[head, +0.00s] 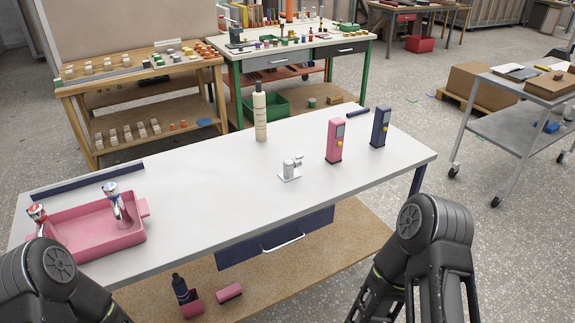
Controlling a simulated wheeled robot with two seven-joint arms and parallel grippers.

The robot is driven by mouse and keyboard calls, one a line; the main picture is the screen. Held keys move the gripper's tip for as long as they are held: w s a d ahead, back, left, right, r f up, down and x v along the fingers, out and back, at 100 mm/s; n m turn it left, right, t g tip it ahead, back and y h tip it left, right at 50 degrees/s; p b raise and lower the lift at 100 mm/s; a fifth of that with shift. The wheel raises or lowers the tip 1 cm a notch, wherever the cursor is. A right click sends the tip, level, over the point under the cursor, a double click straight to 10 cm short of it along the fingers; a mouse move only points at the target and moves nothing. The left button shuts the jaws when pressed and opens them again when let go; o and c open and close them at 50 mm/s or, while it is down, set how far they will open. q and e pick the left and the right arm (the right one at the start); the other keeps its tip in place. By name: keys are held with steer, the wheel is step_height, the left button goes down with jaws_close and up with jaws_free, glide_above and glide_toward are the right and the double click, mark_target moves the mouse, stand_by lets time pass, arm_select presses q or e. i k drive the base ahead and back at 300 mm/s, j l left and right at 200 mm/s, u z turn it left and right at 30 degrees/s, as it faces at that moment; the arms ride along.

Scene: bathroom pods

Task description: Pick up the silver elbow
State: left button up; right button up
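A small silver bent fitting (290,168), which looks like the silver elbow, stands upright on the white table (215,190), near its middle. It has a flat base and a short arm pointing right. Nothing touches it. My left arm shows at the lower left corner and my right arm at the lower right, both in front of the table.

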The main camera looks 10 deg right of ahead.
mark_target(290, 174)
steer(key=i+j, duration=0.1)
steer(key=i, duration=0.2)
steer(key=i+j, duration=0.1)
steer(key=i, duration=0.2)
steer(key=z, duration=1.6)
